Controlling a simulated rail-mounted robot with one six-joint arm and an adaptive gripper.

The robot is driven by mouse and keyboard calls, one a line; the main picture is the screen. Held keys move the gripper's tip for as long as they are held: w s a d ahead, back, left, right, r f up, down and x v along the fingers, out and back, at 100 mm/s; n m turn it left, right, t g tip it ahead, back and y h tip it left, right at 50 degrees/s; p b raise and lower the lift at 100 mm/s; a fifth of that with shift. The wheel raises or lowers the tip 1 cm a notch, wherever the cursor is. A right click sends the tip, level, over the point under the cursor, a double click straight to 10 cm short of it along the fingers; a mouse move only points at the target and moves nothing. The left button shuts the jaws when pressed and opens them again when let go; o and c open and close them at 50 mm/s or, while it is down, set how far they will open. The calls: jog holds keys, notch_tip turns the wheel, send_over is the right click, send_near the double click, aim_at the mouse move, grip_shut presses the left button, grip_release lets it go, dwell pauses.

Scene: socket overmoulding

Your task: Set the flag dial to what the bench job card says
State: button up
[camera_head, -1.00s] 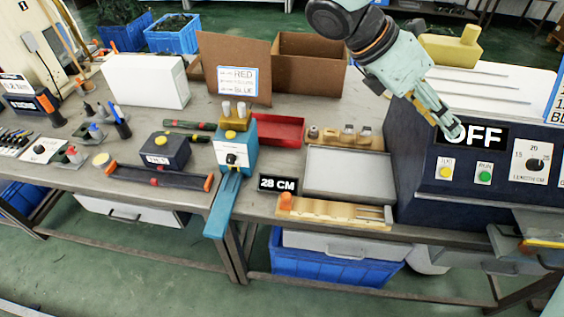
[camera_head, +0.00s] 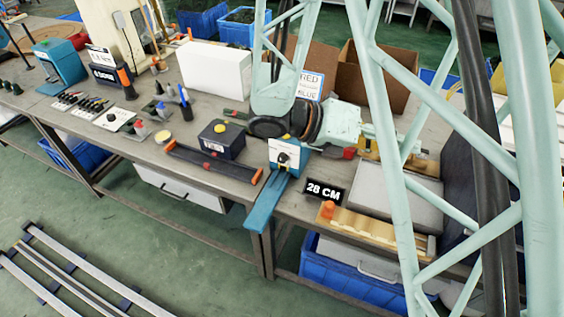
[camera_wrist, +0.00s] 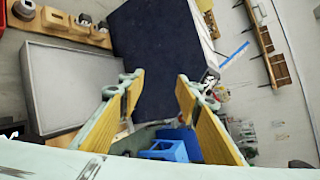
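A white card (camera_head: 309,86) with lines of print, RED and BLUE among them, stands against a cardboard box at the back of the bench. A teal device (camera_head: 284,178) has a white front panel with a black dial (camera_head: 283,158); its setting is too small to read. Another black dial (camera_head: 112,118) sits on a white plate further left. I cannot tell which is the flag dial. My gripper (camera_head: 420,151) points right above the bench, beyond the teal device. In the wrist view its yellow-padded fingers (camera_wrist: 160,82) are apart with nothing between them.
A 28 CM sign (camera_head: 324,191) and a wooden rack (camera_head: 372,226) lie by the front edge. A grey tray (camera_wrist: 66,88) and a dark machine case (camera_wrist: 158,55) lie below my gripper. A dark box with a yellow button (camera_head: 222,138) stands left of the teal device.

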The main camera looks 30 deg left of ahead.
jog(key=s+a+f+n+t+y, duration=0.1)
jog(key=s+a+f+n+t, duration=0.15)
jog(key=a, duration=0.35)
jog(key=s+a+f+n+t+y+p, duration=0.1)
jog(key=s+a+f+n+t, duration=0.1)
jog(key=a+f+n, duration=0.3)
jog(key=s+a+f+n+t+y, duration=0.1)
jog(key=s+a+n+t, duration=0.15)
jog(key=a, duration=0.45)
jog(key=n+t+y+p, duration=0.1)
jog(key=n+t+y, duration=0.2)
jog(key=n+y, duration=0.6)
send_near(280, 161)
jog(key=s, duration=0.1)
jog(key=s+n+h, duration=0.1)
jog(key=s, duration=0.1)
jog(key=s+h, duration=0.1)
jog(key=shift+s+a+r+n, duration=0.2)
jog(key=shift+a+r+n, duration=0.05)
jog(key=shift+r+n, duration=0.15)
jog(key=shift+s+a+f+n, duration=0.3)
jog(key=shift+s+f, duration=0.05)
jog(key=shift+s, duration=0.05)
jog(key=shift+w, duration=0.2)
jog(key=shift+w+d+b, duration=0.2)
jog(key=shift+w+b, duration=0.25)
jog(key=shift+w, duration=2.85)
jog(key=shift+w+d+b, duration=0.2)
jog(key=shift+w+b, duration=0.25)
jog(key=shift+w, duration=2.9)
